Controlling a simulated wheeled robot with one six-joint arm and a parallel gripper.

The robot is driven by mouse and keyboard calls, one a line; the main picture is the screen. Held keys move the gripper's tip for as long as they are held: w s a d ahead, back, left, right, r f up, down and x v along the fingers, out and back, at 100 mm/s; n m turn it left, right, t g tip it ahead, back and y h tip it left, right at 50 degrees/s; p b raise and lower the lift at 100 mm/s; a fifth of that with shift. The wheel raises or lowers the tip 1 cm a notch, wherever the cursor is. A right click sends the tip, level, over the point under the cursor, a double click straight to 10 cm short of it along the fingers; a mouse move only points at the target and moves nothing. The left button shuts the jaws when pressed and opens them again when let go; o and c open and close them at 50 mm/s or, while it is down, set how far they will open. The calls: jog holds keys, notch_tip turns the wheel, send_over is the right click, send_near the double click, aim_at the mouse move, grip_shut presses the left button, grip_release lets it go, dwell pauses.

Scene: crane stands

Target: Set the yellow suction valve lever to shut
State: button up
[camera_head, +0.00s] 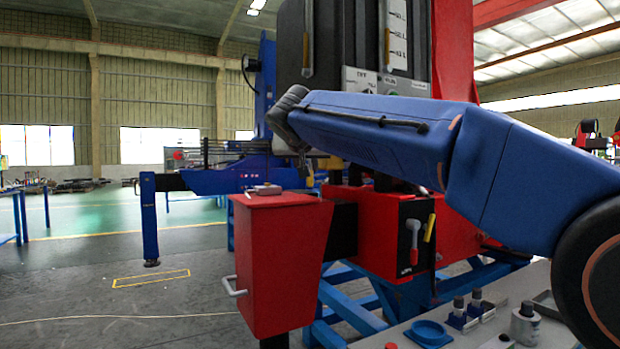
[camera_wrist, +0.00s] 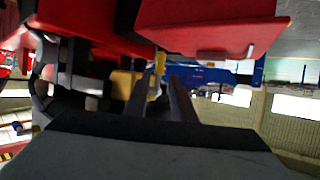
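The yellow lever (camera_head: 429,228) sits on a black panel (camera_head: 414,255) on the side of the red crane body. It stands nearly upright, its top leaning slightly right. A lever with a pale grey handle (camera_head: 413,230) is just left of it. My blue arm passes above the panel, and my gripper is hidden in the head view. In the wrist view, which looks upside down, my gripper (camera_wrist: 164,82) has two dark fingers apart with a gap between. A yellow piece (camera_wrist: 159,62) shows beyond the fingertips; I cannot tell whether it is the lever.
A red box with a handle (camera_head: 283,265) stands left of the panel and also shows in the wrist view (camera_wrist: 215,25). A grey worktop with a blue dish (camera_head: 427,333) and small metal parts is at the lower right. Open floor lies at the left.

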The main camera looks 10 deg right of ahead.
jog(key=x, duration=1)
grip_shut()
